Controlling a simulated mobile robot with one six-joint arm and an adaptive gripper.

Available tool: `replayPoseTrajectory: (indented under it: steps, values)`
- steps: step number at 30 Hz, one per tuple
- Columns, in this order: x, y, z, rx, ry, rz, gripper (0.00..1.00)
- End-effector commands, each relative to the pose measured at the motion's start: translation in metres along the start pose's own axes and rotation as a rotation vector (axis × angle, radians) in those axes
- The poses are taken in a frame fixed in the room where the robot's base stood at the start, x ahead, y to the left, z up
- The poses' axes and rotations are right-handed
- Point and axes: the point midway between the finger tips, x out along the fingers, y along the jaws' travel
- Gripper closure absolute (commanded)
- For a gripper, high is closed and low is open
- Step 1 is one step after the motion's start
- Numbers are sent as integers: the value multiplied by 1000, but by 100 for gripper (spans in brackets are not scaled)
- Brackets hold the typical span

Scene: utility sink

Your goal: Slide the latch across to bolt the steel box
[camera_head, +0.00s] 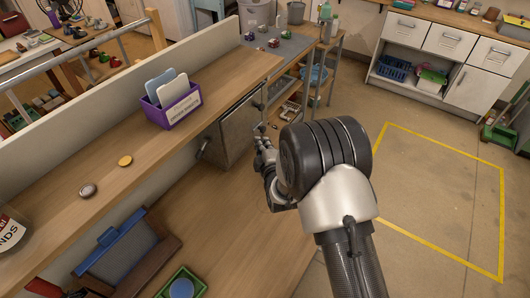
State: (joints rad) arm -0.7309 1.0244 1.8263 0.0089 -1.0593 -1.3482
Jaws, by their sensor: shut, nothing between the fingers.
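The steel box (236,128) is a grey metal front under the wooden ledge, in the middle of the head view. A small knob or handle (203,148) sticks out at its lower left. A dark knob-like part (258,105) shows at its right edge. I cannot tell which of these belongs to the latch, or how far across the latch is. My gripper (262,142) is shut and empty, just in front of the box's right side. I cannot tell whether it touches the box. My wrist and arm hide what is behind and below the gripper.
Below, the worktop (235,235) is bare in the middle, with a green tray (164,283) at lower left. Open floor lies right.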

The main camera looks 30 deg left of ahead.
Motion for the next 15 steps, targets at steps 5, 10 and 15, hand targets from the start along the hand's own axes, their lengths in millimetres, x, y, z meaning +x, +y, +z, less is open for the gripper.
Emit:
replayPoseTrajectory:
  steps: [5,10,15]
  values:
    - [-34,0,0,0,0,-1,100]
    - [-53,0,0,0,-1,-1,100]
    - [-59,0,0,0,0,1,100]
